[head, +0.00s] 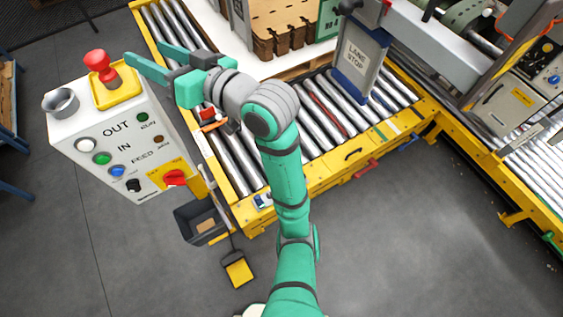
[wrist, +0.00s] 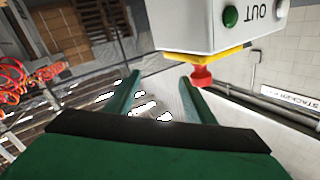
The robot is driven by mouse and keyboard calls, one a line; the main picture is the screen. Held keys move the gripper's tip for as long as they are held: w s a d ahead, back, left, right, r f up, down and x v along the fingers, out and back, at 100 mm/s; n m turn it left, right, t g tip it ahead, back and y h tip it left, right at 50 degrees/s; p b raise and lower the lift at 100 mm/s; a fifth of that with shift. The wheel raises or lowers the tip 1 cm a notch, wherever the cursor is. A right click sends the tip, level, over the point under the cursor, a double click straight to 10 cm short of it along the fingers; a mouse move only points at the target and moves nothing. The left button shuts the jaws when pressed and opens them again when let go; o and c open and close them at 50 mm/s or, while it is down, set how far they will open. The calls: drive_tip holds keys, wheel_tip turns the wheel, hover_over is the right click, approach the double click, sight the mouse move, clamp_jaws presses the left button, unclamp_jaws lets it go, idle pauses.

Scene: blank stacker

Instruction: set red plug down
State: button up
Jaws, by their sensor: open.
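A red plug-like knob (head: 99,62) with a wide head and a narrower neck stands upright on a yellow base (head: 117,88) on top of the white control box. In the wrist view, where the box appears upside down, the red knob (wrist: 203,77) shows just beyond the right finger, outside the gap between the fingers. My gripper (head: 144,50) is open to the right of the knob in the head view. The wrist view also shows my gripper (wrist: 160,77) with its fingers apart and nothing between them. I cannot tell whether a finger touches the knob.
The white control box (head: 112,130) carries a grey ring-shaped cup (head: 61,102), several buttons and a red switch (head: 175,178). A roller conveyor (head: 235,160) with yellow rails runs below my arm. A small red-orange item (head: 207,114) lies below my wrist. A dark bin (head: 201,222) stands near the box.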

drive_tip(key=s+d+f+m+t+h, duration=0.2)
drive_tip(key=d+f+m+t+h, duration=0.35)
drive_tip(key=f, duration=0.75)
drive_tip(key=s+d+f+m+t+h, duration=0.25)
drive_tip(key=d+f+m+h, duration=0.45)
drive_tip(key=f, duration=0.6)
drive_tip(key=s+d+f+h, duration=0.2)
drive_tip(key=s+d+f, duration=0.5)
drive_tip(key=s+f, duration=0.3)
drive_tip(key=s+d+n, duration=0.2)
drive_tip(key=s, duration=0.6)
drive_tip(key=s+d+n+g+h, duration=0.1)
drive_tip(key=s+d+n, duration=0.1)
drive_tip(key=s, duration=0.7)
drive_tip(key=shift+s+r+n+g, duration=0.15)
drive_tip(key=shift+s+n+g, duration=0.1)
drive_tip(key=shift+n+g, duration=0.1)
